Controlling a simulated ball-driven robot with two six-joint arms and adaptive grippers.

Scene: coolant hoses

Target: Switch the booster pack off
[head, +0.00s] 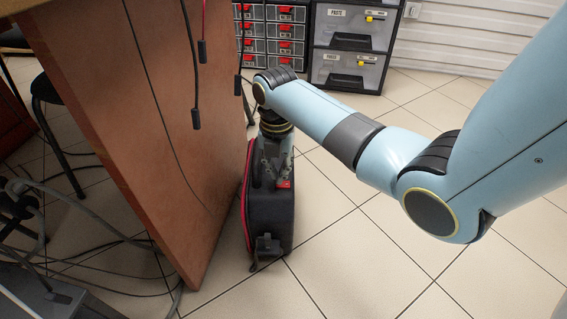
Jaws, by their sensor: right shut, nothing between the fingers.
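The booster pack (272,222) is a black case with a red edge along its left side. It stands upright on the tiled floor beside the brown wooden panel. A small red part (284,184) shows on its upper right; I cannot tell whether it is the switch or how it is set. My right gripper (271,178) points down at the top of the pack and is shut and empty. It hides part of the pack's top, and I cannot tell whether it touches. My left gripper is out of view.
The brown panel (135,120) stands close along the pack's left side, with black cables (196,118) hanging by it. Drawer cabinets (350,45) stand at the back. Loose cables (90,215) lie at left. The floor (370,260) to the right is clear.

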